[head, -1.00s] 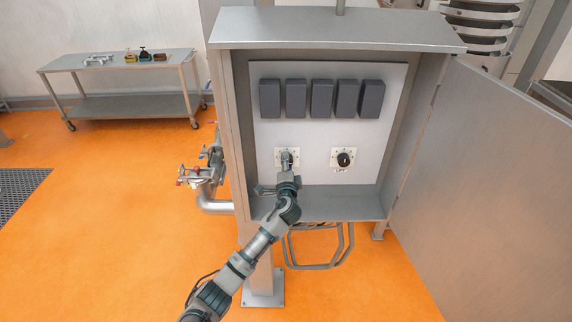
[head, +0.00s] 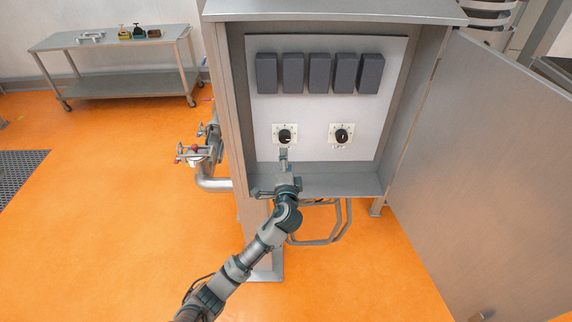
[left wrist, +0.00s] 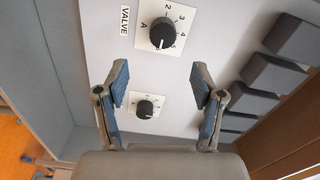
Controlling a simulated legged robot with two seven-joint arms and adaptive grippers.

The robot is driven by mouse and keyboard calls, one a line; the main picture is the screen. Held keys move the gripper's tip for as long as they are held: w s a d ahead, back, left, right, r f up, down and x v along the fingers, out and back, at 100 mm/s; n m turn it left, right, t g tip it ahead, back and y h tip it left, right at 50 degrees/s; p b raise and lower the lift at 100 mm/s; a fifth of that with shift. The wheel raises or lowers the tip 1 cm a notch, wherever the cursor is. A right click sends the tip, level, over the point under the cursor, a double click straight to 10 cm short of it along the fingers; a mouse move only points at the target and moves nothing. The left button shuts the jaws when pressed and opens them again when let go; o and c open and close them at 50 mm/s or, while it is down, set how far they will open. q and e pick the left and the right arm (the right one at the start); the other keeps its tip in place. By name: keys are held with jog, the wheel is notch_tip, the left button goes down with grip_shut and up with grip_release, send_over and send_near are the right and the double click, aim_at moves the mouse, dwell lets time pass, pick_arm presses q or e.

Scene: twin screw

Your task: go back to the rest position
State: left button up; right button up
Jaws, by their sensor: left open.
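My left gripper (head: 284,155) is open and empty just below and in front of the left black knob (head: 285,135) inside the open cabinet. In the left wrist view, the spread fingers of my left gripper (left wrist: 160,78) show a gap with no object between the tips. The knob with the VALVE label (left wrist: 162,33) lies beyond the fingertips there, apart from them. The right black knob (head: 341,135) also shows lower in the left wrist view (left wrist: 146,108). My right gripper is not in view.
The metal cabinet (head: 222,110) has side walls and a bottom lip around my gripper. Its door (head: 480,170) stands open at the right. Several dark blocks (head: 318,73) sit above the knobs. Pipes with a valve (head: 195,155) stand left; a cart (head: 120,85) is farther back.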

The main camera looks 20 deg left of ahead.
pick_arm(q)
jog(key=shift+s+d, duration=0.25)
jog(key=shift+s, duration=0.3)
notch_tip(320, 180, down, 26)
jog(key=a+g+h+b, duration=0.1)
jog(key=g+h+b, duration=0.1)
jog(key=g+b, duration=0.15)
jog(key=s+a+f+n+g, duration=0.15)
jog(key=s+f, duration=0.25)
jog(key=f, duration=0.4)
jog(key=s+f+g+h+b, duration=0.15)
jog(key=s+f, duration=0.25)
jog(key=f, duration=0.5)
jog(key=s+a+f+n+g, duration=0.15)
jog(key=s+f, duration=0.25)
jog(key=f, duration=0.4)
jog(key=s+a+f+n+g+h+b, duration=0.1)
jog(key=s+f+n+g+b, duration=0.15)
jog(key=s+f, duration=1.2)
jog(key=s+a+f+n+g+b, duration=0.15)
jog(key=s+f+g, duration=0.25)
jog(key=s+f, duration=1.1)
jog(key=s+n+g, duration=0.2)
jog(key=s+n, duration=0.1)
jog(key=s, duration=1.6)
jog(key=shift+s+f, duration=0.3)
jog(key=shift+f, duration=0.15)
